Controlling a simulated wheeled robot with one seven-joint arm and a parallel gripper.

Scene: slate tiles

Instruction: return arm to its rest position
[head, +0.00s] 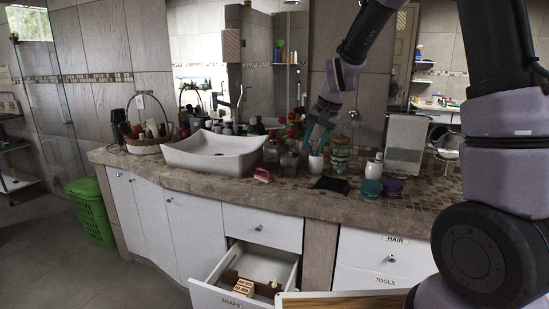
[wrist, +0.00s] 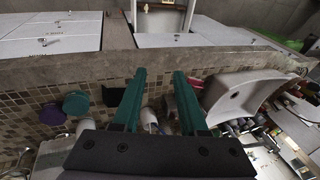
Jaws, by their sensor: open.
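My gripper (head: 317,138) is in the middle of the head view, pointing down over the mosaic part of the counter (head: 330,201), in front of the mirror. Its two teal fingers are apart. In the wrist view the open fingers (wrist: 160,76) show nothing held between their tips, with the counter edge and cabinet fronts beyond them. A white cup (head: 316,163) stands by the fingers in the head view; I cannot tell whether they touch it. My arm comes in from the upper right.
An open drawer (head: 266,266) labelled SOAPS holds small boxes. Jars, a soap dispenser (head: 374,167), a grey box (head: 405,143) and red flowers (head: 295,124) crowd the counter near my gripper. A white basin (head: 214,152) stands left. A green bin (head: 91,211) is on the floor.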

